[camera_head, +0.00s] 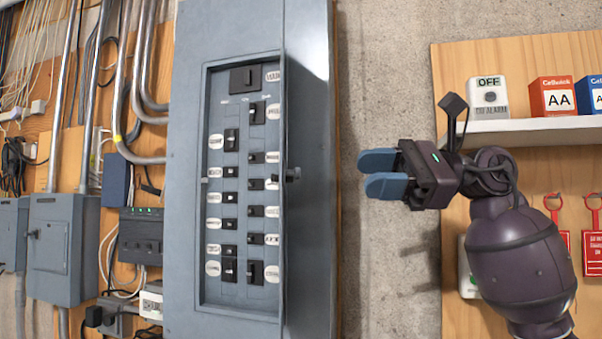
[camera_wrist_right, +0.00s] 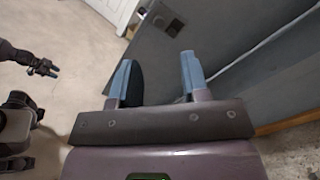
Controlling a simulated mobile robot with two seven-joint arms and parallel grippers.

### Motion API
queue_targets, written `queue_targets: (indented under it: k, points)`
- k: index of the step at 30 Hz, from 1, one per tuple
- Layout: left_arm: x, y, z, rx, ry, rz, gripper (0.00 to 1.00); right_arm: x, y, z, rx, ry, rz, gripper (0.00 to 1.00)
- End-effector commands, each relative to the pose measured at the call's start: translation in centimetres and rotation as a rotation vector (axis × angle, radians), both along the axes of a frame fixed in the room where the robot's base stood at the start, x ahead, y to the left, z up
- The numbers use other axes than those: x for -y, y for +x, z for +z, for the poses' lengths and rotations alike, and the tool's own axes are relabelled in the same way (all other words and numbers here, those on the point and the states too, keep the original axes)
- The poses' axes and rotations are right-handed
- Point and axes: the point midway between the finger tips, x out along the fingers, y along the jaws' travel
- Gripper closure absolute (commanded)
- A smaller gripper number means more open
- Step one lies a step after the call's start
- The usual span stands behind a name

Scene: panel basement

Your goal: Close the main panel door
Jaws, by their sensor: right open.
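The grey main panel (camera_head: 225,45) stands in the middle of the head view, its rows of black breakers exposed. Its door (camera_head: 308,120) is open on the right side, seen nearly edge-on and jutting toward me, with a small dark latch (camera_head: 292,175) on its free edge. My right gripper (camera_head: 378,174) is open and empty, to the right of the door with a gap between them. In the right wrist view its blue fingers (camera_wrist_right: 158,80) point toward a grey-blue surface, apparently the door (camera_wrist_right: 225,35). My left gripper (camera_wrist_right: 42,68) shows small at the left there; its jaws are unclear.
A shelf (camera_head: 540,128) with an alarm box (camera_head: 488,97) and battery boxes (camera_head: 557,97) is on the right, behind my right arm. Red tags (camera_head: 592,250) hang below. Conduits and a smaller grey box (camera_head: 62,250) are on the left. Bare concrete wall lies between panel and shelf.

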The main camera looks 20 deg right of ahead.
Motion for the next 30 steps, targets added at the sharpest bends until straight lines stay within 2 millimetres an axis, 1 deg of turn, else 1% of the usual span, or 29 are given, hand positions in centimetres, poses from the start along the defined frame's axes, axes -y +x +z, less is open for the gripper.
queue_targets:
  k: [2, 5, 9, 15, 21, 30]
  points:
    - [-0.1, -0.6, -0.1, -0.012, 0.000, 0.004, 0.58, -1.1, 0.2, 0.1, 0.001, 0.000, 0.004, 0.58]
    - [-0.1, -0.7, 0.1, -0.016, 0.000, 0.004, 0.58, -2.8, 0.5, 0.2, 0.000, 0.002, 0.005, 0.58]
    - [-0.1, -0.3, 0.8, -0.007, 0.000, 0.003, 0.58, -5.2, 1.1, 0.2, 0.000, 0.001, 0.006, 0.58]
    - [0.0, 0.3, 1.8, 0.010, 0.000, 0.000, 0.58, -7.9, 1.8, 0.1, -0.001, 0.003, 0.004, 0.58]
    - [0.1, 0.6, 2.2, 0.017, 0.000, -0.002, 0.58, -9.4, 2.1, 0.0, -0.002, 0.003, 0.004, 0.58]
    - [0.1, 0.6, 2.2, 0.018, -0.001, -0.002, 0.58, -9.6, 2.2, 0.0, -0.003, 0.002, 0.001, 0.58]
